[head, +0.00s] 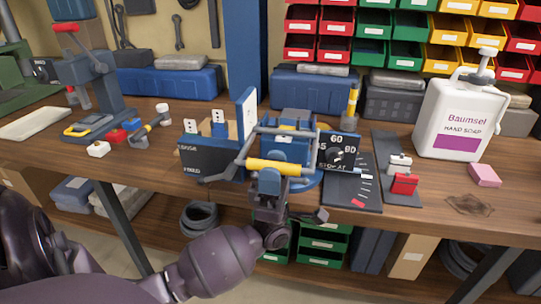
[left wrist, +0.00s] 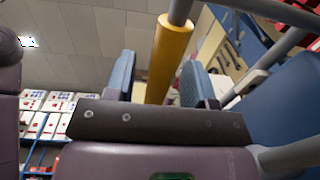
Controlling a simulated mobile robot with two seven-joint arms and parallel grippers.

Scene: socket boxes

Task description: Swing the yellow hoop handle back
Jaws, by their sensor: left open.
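The hoop handle is a grey bar with a yellow grip (head: 278,166). It hangs at the front of a blue device (head: 296,148) on the workbench. My left gripper (head: 270,177) is just below and in front of the yellow grip, pointing up at it. In the left wrist view the yellow grip (left wrist: 168,55) shows between the two blue-grey fingers of my left gripper (left wrist: 160,72). The fingers are apart, and I see no clear contact with the grip. My right gripper is not in view.
A dark panel (head: 210,162) stands left of the device, and a dial panel (head: 338,152) stands right of it. A soap bottle (head: 447,115), a red-and-grey clamp (head: 404,180) and a pink block (head: 485,174) are further right. A vise-like tool (head: 88,85) stands at left.

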